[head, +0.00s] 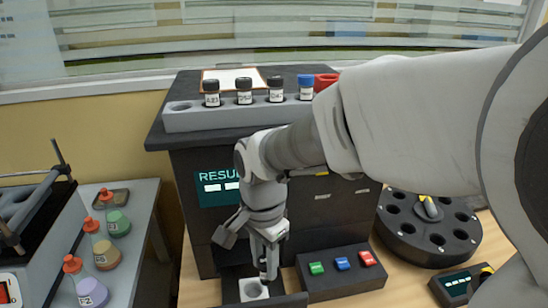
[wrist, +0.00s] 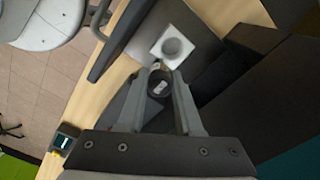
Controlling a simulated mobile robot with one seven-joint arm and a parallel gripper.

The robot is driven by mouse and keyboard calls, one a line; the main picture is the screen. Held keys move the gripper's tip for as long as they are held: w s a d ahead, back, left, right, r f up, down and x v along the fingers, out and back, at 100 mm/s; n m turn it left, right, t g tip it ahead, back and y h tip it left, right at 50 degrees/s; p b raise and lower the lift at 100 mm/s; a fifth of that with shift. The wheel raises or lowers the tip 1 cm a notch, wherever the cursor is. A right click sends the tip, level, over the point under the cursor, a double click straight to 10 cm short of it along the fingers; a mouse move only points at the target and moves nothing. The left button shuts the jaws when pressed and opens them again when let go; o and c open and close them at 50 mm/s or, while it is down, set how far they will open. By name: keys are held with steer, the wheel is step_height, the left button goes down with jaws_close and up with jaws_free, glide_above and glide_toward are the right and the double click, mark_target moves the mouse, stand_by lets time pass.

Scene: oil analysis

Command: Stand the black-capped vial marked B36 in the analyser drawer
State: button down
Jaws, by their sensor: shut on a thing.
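My gripper (head: 266,266) points down over the open analyser drawer (head: 287,301). In the wrist view its two fingers (wrist: 159,80) are shut on a dark-capped vial (wrist: 158,88), seen from above; its marking is not readable. The drawer holds a white block with one round socket (head: 254,292), which also shows in the wrist view (wrist: 172,47), where it looks empty. The vial appears beside the block in that view; its height above the drawer is hard to tell. The dark analyser (head: 215,239) stands behind, with a lit screen (head: 216,190).
A grey rack (head: 187,121) on the analyser holds three black-capped vials and a blue-capped one (head: 306,87); its left hole is empty. A button box (head: 345,277) stands right of the drawer, near a dark carousel (head: 425,238). Several orange-stoppered flasks (head: 105,252) stand left.

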steer(key=shift+a+f+b, duration=0.35)
steer(key=shift+a+f, duration=0.1)
steer(key=shift+f, duration=0.45)
steer(key=shift+a+f+b, duration=0.35)
steer(key=shift+a+f, duration=0.05)
steer(key=shift+f, duration=0.55)
steer(key=shift+a+f+b, duration=0.35)
steer(key=shift+a+f, duration=0.1)
steer(key=shift+f, duration=0.45)
steer(key=shift+f, duration=0.15)
steer(key=c, duration=0.6)
jaws_free()
